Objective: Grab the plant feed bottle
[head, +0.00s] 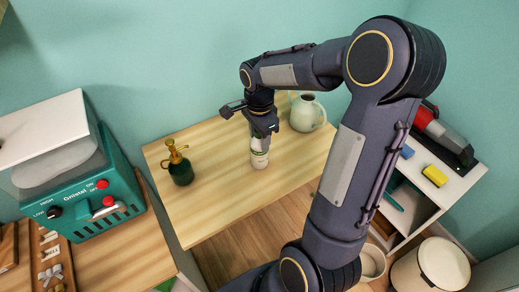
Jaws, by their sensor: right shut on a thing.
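The plant feed bottle (259,159) is a small white bottle with a green marking, upright at the wooden table's middle. My right gripper (260,136) comes down over it from above and is shut on its upper part. The gripper hides the bottle's top. I cannot tell whether the bottle's base touches the table. My left gripper is not in the head view.
A dark green sprayer (181,169) with a brass top stands left of the bottle on the table (215,215). A pale jug (307,114) stands close behind right. A teal machine (90,190) is at left, a white shelf (447,193) at right.

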